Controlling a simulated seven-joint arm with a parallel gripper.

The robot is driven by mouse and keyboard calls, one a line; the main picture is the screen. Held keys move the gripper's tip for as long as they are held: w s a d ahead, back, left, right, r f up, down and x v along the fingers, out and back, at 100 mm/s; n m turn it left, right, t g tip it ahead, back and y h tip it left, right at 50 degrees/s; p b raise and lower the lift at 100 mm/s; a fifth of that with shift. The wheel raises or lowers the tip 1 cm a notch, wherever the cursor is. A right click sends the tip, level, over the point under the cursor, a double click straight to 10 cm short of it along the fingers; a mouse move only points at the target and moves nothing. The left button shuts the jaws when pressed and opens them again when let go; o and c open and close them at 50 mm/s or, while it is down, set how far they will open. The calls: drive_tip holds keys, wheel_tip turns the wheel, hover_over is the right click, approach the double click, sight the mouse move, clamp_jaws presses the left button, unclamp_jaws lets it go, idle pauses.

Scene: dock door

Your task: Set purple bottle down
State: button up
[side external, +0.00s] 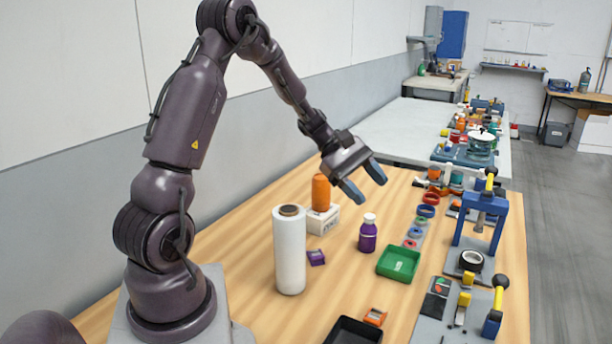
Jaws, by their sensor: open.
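The purple bottle (367,236) with a white cap stands upright on the wooden table (240,250), just left of a green tray. My gripper (368,187) is above the bottle, in the air and apart from it. Its two blue-grey fingers are spread open with nothing between them. The bottle is in full view.
A white roll (290,250) stands upright left of the bottle. An orange cylinder (321,192) sits on a white box (323,218) behind it. A green tray (398,263), a black tray (353,330) and a blue press (480,225) are nearby. Table space in front of the bottle is clear.

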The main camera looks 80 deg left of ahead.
drive_tip(key=s+d+r+m+g+y, duration=0.35)
drive_tip(key=s+d+r+m, duration=0.5)
drive_tip(key=d+m, duration=0.35)
drive_tip(key=s+d+r+m+t+y, duration=0.2)
drive_tip(key=s+d+r+m+y, duration=0.1)
drive_tip(key=s+m, duration=0.4)
drive_tip(key=shift+s+d+m+t+y, duration=0.45)
drive_tip(key=shift+s+y, duration=0.4)
drive_tip(key=shift+s, duration=0.25)
drive_tip(key=shift+r, duration=0.15)
